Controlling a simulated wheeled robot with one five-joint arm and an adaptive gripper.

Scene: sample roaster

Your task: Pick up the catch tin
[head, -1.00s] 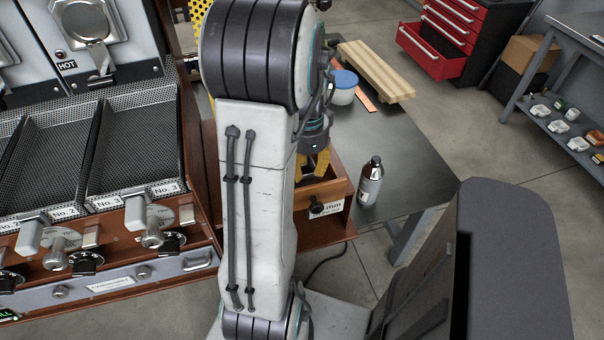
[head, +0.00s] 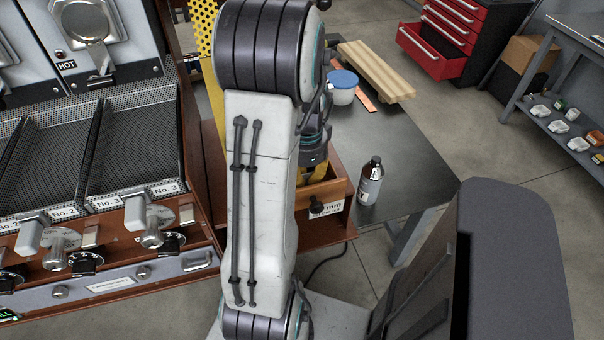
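I cannot make out the catch tin for certain in the head view. My gripper (head: 312,172) has yellow fingers and points down into an open wooden drawer (head: 328,192) with a dark knob and a white label. The drawer front and my arm hide the fingertips and most of the drawer's inside. Whether the fingers are around anything or touching anything does not show.
A brown bottle (head: 370,181) stands on the dark table (head: 405,150), right of the drawer. A blue-lidded white tub (head: 342,88), a copper strip (head: 364,98) and a wooden block (head: 376,70) lie farther back. The roaster trays (head: 135,140) are left.

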